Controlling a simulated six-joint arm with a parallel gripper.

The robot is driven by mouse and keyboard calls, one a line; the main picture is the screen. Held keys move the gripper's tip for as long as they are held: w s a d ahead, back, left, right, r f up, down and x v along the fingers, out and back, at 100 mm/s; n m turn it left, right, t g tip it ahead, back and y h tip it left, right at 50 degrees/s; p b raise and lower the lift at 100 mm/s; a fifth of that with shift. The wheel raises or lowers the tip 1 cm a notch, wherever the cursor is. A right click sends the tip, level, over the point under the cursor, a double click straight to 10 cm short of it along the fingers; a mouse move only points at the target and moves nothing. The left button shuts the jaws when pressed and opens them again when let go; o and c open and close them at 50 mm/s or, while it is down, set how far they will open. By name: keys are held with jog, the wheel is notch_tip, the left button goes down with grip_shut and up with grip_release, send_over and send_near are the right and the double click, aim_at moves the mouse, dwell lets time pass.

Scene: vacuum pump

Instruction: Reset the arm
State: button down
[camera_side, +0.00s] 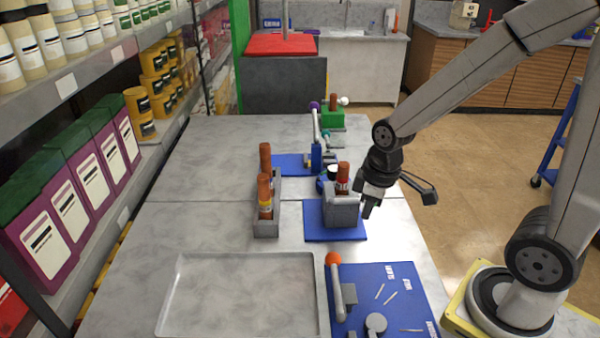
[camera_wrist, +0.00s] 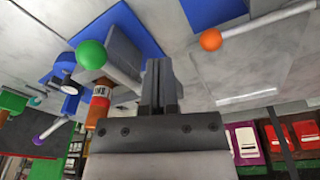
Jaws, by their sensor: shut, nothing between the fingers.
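My gripper (camera_side: 368,208) hangs just right of a grey block (camera_side: 341,215) on a small blue plate (camera_side: 318,236), over the table's right edge. Its fingers are shut together and empty, as the wrist view (camera_wrist: 160,85) also shows. A brown cylinder with a label (camera_side: 342,180) stands upright in the grey block. In the wrist view, the cylinder (camera_wrist: 100,100) and a green-ball lever (camera_wrist: 91,54) are left of the fingers. I cannot tell whether the gripper touches the block.
A grey rack with brown cylinders (camera_side: 268,230) stands left of the block. In front are an empty tray (camera_side: 180,300) and a blue board with an orange-ball lever (camera_side: 333,259) and small pins. Behind are more blue and green fixtures (camera_side: 332,120). Shelves line the left.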

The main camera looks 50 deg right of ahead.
jog(key=m, duration=0.1)
jog(key=a+f+m, duration=0.1)
jog(key=m, duration=0.1)
jog(key=a+m+t, duration=0.1)
jog(key=shift+s+f, duration=0.25)
jog(key=shift+s, duration=0.05)
